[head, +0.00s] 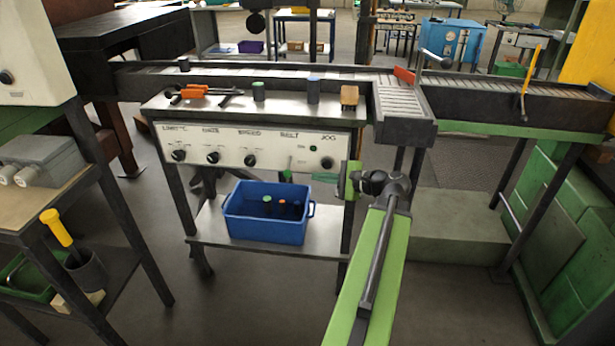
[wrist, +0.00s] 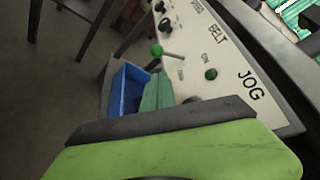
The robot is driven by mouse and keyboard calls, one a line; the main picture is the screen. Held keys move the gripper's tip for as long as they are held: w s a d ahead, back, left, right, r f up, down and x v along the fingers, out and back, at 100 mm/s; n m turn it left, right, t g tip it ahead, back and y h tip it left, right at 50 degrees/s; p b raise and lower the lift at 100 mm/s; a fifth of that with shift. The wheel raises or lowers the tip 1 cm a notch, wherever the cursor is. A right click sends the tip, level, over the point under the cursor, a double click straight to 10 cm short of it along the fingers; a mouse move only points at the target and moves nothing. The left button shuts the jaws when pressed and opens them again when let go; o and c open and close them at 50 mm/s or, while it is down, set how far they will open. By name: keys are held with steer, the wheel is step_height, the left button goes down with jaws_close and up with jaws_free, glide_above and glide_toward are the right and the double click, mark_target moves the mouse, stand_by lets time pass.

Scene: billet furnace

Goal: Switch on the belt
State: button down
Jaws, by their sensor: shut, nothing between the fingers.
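The control panel (head: 255,150) has several black knobs and labels including SPEED, BELT and JOG. Under BELT a small lever with a green ball end (wrist: 157,50) points outward and down; it shows small in the head view (head: 288,174). A round green button or lamp (wrist: 211,74) sits between the lever and the JOG label, also seen in the head view (head: 313,149). My gripper (head: 318,178) has teal fingers, shut and empty, just right of the lever. In the wrist view the fingers (wrist: 155,92) are below the ball, apparently apart from it.
A blue bin (head: 265,225) with small parts stands on the shelf below the panel. A roller conveyor (head: 400,100) runs behind. A side table (head: 45,180) stands at left.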

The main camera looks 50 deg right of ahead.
mark_target(289, 167)
steer(key=b+x, duration=0.2)
steer(key=x, duration=0.7)
steer(key=shift+a, duration=0.1)
